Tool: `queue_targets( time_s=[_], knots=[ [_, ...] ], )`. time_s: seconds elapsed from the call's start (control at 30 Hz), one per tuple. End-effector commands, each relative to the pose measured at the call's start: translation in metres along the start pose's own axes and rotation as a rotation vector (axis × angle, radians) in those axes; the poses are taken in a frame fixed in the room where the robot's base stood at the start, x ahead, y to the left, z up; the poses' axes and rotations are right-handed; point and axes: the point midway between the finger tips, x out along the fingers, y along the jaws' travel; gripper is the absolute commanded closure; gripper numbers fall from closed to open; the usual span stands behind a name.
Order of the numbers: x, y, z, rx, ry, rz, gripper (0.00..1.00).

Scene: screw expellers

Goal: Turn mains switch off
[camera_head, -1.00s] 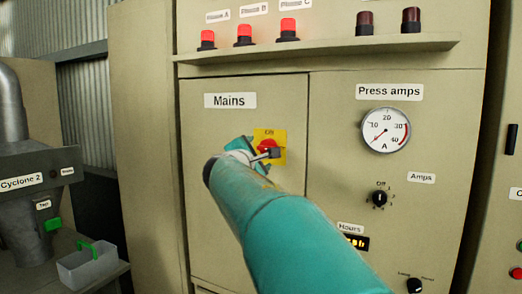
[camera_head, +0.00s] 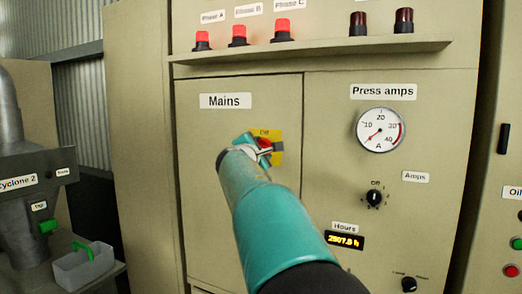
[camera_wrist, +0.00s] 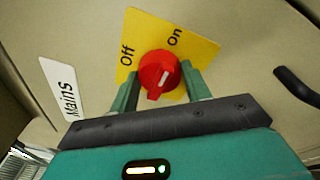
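The mains switch is a red rotary knob (camera_wrist: 159,72) on a yellow plate (camera_wrist: 190,40) marked Off and On. In the wrist view its white pointer line leans toward the On side. My gripper (camera_wrist: 161,88) is open, with one green finger on each side of the knob. The fingers stand wider than the knob's raised grip; I cannot tell whether they touch its round base. In the head view the knob (camera_head: 264,143) is partly hidden by my gripper (camera_head: 260,147). The Mains label (camera_head: 225,101) is above left of it.
A black door handle (camera_wrist: 298,86) shows at the right of the wrist view. The Press amps gauge (camera_head: 380,130), Amps selector (camera_head: 374,198) and Hours display (camera_head: 345,240) are right of the mains door. A shelf (camera_head: 320,54) with lamps juts out above.

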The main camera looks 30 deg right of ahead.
Motion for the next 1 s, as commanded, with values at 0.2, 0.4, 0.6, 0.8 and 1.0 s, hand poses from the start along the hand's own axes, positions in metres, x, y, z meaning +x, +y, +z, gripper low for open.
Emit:
queue_targets(
  time_s=[0.2, 0.4, 0.6, 0.8, 1.0],
  knots=[
    [-0.0001, 0.0000, 0.0009, -0.002, -0.001, -0.001, 0.94],
    [-0.0001, 0.0002, 0.0013, -0.034, 0.002, -0.005, 0.94],
    [-0.0001, 0.0009, 0.0018, -0.129, 0.009, -0.016, 0.94],
    [0.0000, 0.0018, 0.0022, -0.285, 0.021, -0.035, 0.94],
    [0.0000, 0.0031, 0.0026, -0.471, 0.036, -0.057, 0.94]
  ],
)
